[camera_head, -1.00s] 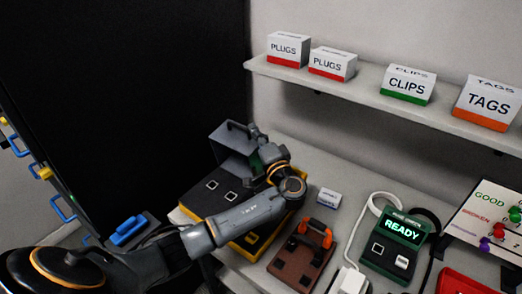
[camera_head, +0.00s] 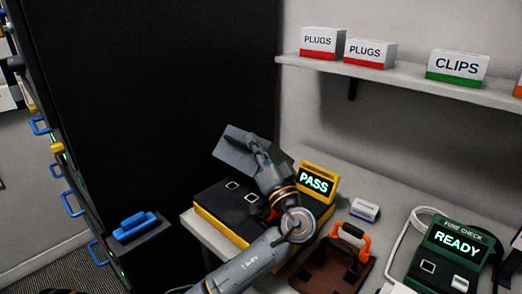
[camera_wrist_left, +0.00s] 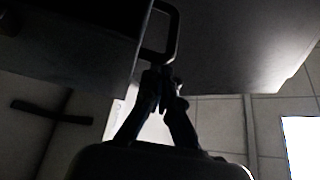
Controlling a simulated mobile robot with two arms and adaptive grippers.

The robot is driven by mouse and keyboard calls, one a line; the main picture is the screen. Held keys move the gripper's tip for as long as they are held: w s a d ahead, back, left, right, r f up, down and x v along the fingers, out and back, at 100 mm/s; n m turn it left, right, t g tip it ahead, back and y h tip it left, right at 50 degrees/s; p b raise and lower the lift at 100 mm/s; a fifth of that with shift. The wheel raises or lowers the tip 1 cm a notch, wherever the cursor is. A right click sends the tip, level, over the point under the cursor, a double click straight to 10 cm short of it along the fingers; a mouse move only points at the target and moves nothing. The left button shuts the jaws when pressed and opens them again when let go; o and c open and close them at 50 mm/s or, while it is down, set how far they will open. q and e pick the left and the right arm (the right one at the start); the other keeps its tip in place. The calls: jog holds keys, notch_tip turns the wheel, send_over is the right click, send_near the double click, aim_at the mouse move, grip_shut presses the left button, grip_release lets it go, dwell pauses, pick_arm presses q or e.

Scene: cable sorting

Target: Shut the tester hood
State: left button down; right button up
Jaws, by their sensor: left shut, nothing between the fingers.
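The tester (camera_head: 222,221) is a yellow and black box on the bench, with a small screen (camera_head: 314,183) reading PASS. Its grey hood (camera_head: 236,152) stands raised and tilted at the back left of the box. My left gripper (camera_head: 256,146) is at the hood, shut and empty, and partly hides it. In the left wrist view the shut fingertips (camera_wrist_left: 161,78) are at the lower end of a dark handle loop (camera_wrist_left: 165,30). I cannot tell whether they touch it. My right gripper is out of view.
A small white box (camera_head: 364,210) sits between. A tall black cabinet (camera_head: 160,90) rises at the left; a shelf (camera_head: 400,76) hangs above.

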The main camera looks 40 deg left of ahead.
pick_arm(q)
jog(key=shift+s+f, duration=0.2)
jog(key=shift+s, duration=0.15)
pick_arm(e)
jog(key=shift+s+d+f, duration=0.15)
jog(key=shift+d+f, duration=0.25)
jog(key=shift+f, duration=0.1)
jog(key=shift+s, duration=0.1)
